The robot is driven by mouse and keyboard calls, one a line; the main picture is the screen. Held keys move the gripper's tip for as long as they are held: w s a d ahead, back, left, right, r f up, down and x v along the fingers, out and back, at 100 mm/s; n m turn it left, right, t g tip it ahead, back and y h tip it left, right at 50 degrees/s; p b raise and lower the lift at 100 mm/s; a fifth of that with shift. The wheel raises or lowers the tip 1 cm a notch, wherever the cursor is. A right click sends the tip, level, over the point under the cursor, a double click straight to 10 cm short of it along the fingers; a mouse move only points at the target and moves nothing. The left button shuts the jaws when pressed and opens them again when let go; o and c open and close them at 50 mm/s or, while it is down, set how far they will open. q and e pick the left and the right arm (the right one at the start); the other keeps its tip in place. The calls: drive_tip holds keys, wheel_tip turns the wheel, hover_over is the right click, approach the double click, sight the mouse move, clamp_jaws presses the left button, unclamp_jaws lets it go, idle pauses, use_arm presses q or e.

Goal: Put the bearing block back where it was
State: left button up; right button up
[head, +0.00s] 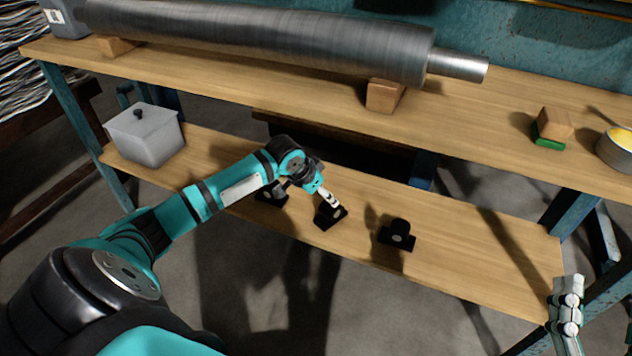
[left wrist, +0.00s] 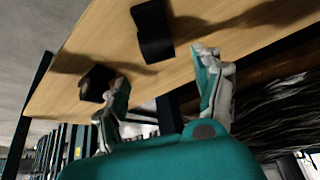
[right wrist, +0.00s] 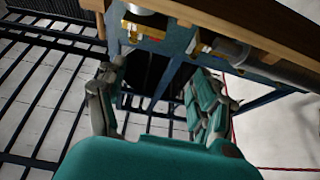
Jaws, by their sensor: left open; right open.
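Three black bearing blocks stand on the lower wooden shelf: one at the left (head: 270,196), partly hidden behind my left arm, one in the middle (head: 329,217), and one at the right (head: 397,237). The frames do not single out one as the task's block. My left gripper (head: 328,197) is open at the middle block in the head view; contact cannot be told. In the left wrist view two blocks show beyond the open fingers, one upper (left wrist: 152,32) and one lower left (left wrist: 93,84). My right gripper (right wrist: 160,75) is open and empty, off the shelf's right end.
A grey lidded box (head: 146,135) stands at the lower shelf's left. A large grey roll (head: 270,38) rests on wooden blocks (head: 384,96) on the upper bench. A wood-and-green block (head: 552,127) and a bowl (head: 617,150) sit at its right. The lower shelf's right end is clear.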

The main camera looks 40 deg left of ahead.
use_arm(q)
drive_tip(key=s+d+r+m+t+h+p, duration=0.1)
drive_tip(key=s+d+r+t+h, duration=0.2)
drive_tip(key=d, duration=0.9)
drive_tip(key=s+d+r+m+t+h, duration=0.25)
drive_tip(key=s+d, duration=0.25)
drive_tip(key=d, duration=0.6)
drive_tip(key=s+r+n+t+y, duration=0.1)
drive_tip(key=s+r+t, duration=0.2)
drive_tip(key=r, duration=0.4)
drive_tip(key=s+d+r+n+t+y, duration=0.1)
drive_tip(key=s+r+t, duration=0.2)
drive_tip(key=r, duration=0.4)
drive_tip(key=shift+d+r+n+t, duration=0.3)
drive_tip(key=shift+r+n+t, duration=0.05)
drive_tip(key=shift+t, duration=0.1)
use_arm(e)
wheel_tip(320, 180, down, 6)
drive_tip(key=w+g+h, duration=0.1)
drive_tip(key=g, duration=0.3)
drive_tip(key=shift+w+d+f, duration=0.15)
drive_tip(key=shift+w+d, duration=0.1)
drive_tip(key=shift+w, duration=0.05)
use_arm(q)
drive_tip(key=shift+s, duration=0.1)
